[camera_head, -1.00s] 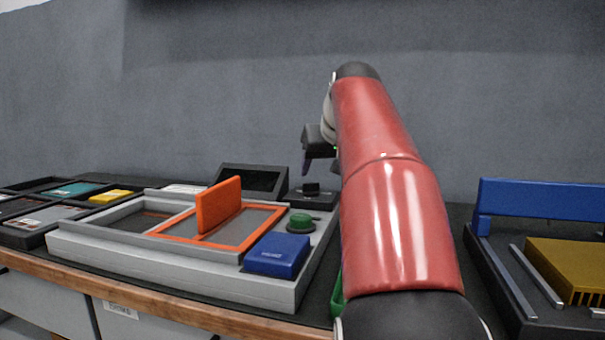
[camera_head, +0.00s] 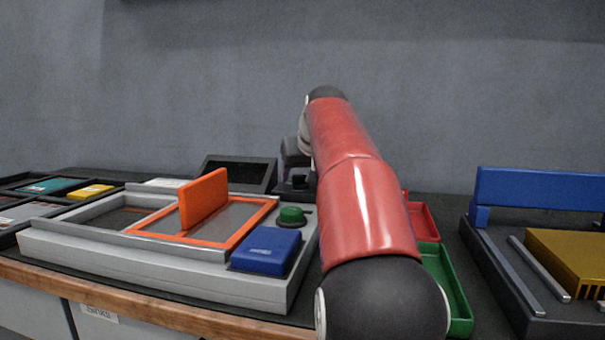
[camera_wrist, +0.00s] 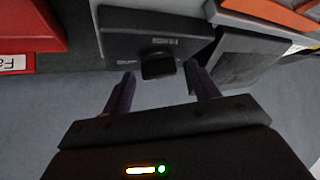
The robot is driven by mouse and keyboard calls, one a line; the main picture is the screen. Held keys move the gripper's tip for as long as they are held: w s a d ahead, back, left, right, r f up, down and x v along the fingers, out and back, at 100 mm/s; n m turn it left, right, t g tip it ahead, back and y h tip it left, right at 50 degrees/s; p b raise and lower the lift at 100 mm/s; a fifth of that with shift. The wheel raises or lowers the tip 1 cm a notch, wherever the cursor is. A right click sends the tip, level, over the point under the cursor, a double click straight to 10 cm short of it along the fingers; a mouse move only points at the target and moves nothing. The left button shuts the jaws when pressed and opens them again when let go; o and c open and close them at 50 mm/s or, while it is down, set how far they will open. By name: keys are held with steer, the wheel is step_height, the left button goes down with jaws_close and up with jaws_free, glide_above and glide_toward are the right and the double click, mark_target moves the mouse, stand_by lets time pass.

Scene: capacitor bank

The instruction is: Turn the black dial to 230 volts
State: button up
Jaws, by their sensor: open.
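The black dial (camera_wrist: 158,66) sits on a dark box (camera_wrist: 150,22) with small white markings in the wrist view. In the head view the dial (camera_head: 298,181) shows small, just left of my red arm, behind the green button. My gripper (camera_wrist: 160,82) is open in the wrist view, its two dark fingers on either side of the dial and a little short of it. I cannot tell whether either finger touches it. The markings are too small and blurred to read. In the head view my gripper is mostly hidden by my arm.
A dark screen (camera_head: 238,173) stands left of the dial. A grey panel (camera_head: 160,276) with an orange flap (camera_head: 203,200), a green button (camera_head: 291,216) and a blue block (camera_head: 266,250) lies in front. Red (camera_head: 424,222) and green (camera_head: 455,290) bins lie right of my arm.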

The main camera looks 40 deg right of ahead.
steer(key=c, duration=1)
steer(key=shift+r+n, duration=0.1)
steer(key=shift+n, duration=0.2)
steer(key=n+y+p, duration=0.2)
steer(key=shift+d+r+n+y, duration=0.1)
steer(key=shift+d+n+y, duration=0.2)
steer(key=shift+n, duration=0.1)
steer(key=n+y+p, duration=0.3)
steer(key=shift+d+n, duration=0.15)
steer(key=shift+n, duration=0.25)
steer(key=shift+w+d+n+g+y+p, duration=0.1)
steer(key=shift+n+g+y+p, duration=0.8)
steer(key=shift+n+y+p, duration=0.9)
steer(key=shift+n, duration=0.6)
